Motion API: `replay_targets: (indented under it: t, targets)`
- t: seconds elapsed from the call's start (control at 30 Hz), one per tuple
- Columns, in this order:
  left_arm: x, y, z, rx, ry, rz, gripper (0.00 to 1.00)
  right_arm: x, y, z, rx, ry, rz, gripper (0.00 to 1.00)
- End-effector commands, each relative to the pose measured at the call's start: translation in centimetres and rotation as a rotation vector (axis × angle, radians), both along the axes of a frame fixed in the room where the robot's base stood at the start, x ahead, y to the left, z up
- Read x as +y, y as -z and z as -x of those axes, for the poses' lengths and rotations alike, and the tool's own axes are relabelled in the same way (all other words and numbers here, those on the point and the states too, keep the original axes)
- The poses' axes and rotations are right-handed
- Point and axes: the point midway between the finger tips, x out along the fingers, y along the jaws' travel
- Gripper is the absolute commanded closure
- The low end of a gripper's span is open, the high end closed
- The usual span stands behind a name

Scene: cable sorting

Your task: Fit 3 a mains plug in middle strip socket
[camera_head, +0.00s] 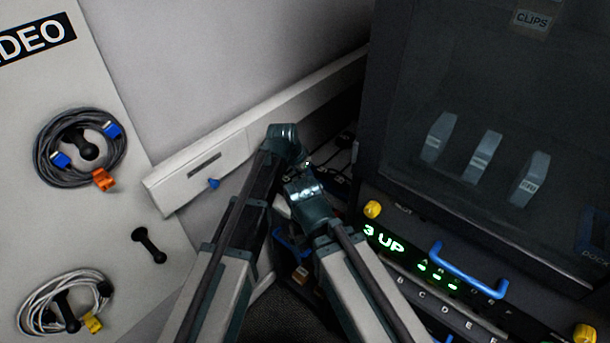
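My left arm and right arm reach in from the bottom to the gap between the wall and the dark cabinet. The end of my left arm, with its gripper (287,145), is at the wall trunking. The end of my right arm, with its gripper (305,190), is just below it, close beside. The fingers of both are hidden or too dark to make out. Black cables or plugs (338,172) show dimly in the gap behind my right gripper. I cannot make out the strip, its middle socket or a mains plug.
A pale wall trunking (205,168) with a blue knob runs behind. On the left panel hang a dark cable coil (45,150) and a white coil (30,312); a black peg (149,245) is empty. The dark cabinet (400,95) and the "3 UP" unit (383,238) with its blue handle (465,275) crowd the right.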

Motion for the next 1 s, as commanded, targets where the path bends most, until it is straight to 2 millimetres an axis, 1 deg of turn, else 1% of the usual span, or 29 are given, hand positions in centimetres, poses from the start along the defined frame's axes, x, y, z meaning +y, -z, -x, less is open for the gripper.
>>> replay_targets:
  t: [0.5,0.6,1.0]
  targets:
    - [1.0,3.8,-1.4,0.0,-0.001,0.0,1.0,0.0,3.8,0.0,0.0,0.0,0.0,0.12]
    - [1.1,4.3,-1.6,0.001,-0.001,0.001,1.0,0.0,4.3,0.0,0.0,0.0,0.0,0.12]
    - [1.3,4.4,-1.7,0.0,0.0,0.0,1.0,0.0,4.4,0.0,0.0,0.0,0.0,0.12]
